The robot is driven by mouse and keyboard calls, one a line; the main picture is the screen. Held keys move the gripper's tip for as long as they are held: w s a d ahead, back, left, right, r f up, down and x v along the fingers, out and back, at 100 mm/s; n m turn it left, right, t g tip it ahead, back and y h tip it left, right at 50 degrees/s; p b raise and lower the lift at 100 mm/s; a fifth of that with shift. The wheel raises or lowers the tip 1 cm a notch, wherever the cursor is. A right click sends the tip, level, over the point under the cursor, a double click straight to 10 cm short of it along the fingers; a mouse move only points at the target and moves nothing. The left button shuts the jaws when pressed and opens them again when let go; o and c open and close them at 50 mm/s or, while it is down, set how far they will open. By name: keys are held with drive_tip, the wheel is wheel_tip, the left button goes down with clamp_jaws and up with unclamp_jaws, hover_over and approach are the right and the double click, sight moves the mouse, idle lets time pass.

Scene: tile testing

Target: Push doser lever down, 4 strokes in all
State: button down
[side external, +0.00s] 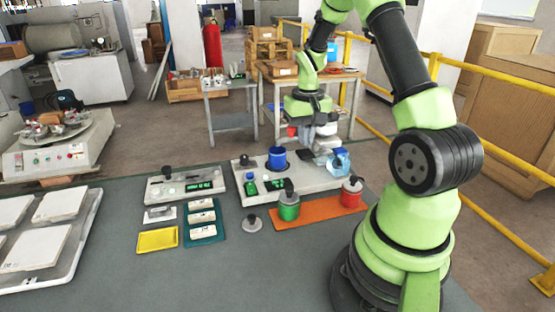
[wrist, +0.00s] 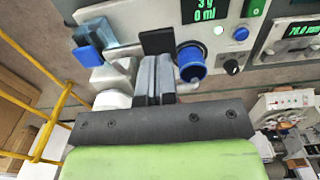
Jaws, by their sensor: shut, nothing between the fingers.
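The doser (side external: 312,183) is a pale flat unit right of the middle, with a blue cup (side external: 277,158) standing on it. A black flat piece (side external: 305,154), which looks like the doser lever, lies beside the cup; it also shows in the wrist view (wrist: 157,41). My gripper (side external: 322,152) is over the back of the doser. In the wrist view my gripper (wrist: 153,75) has its fingers together and empty, with tips close to the black piece; contact cannot be told. The green doser display (wrist: 211,10) reads 0 ml on its lower line; the upper line is partly cut off.
A light blue jug (side external: 340,161) stands right of my gripper. Green (side external: 288,208) and red (side external: 352,194) jars stand on an orange mat (side external: 320,209) in front. A second instrument (side external: 186,185) is to the left.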

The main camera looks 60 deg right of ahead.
sight(305, 152)
drive_tip(key=shift+f, duration=2.05)
drive_tip(key=shift+r, duration=2.1)
drive_tip(key=shift+r, duration=2.5)
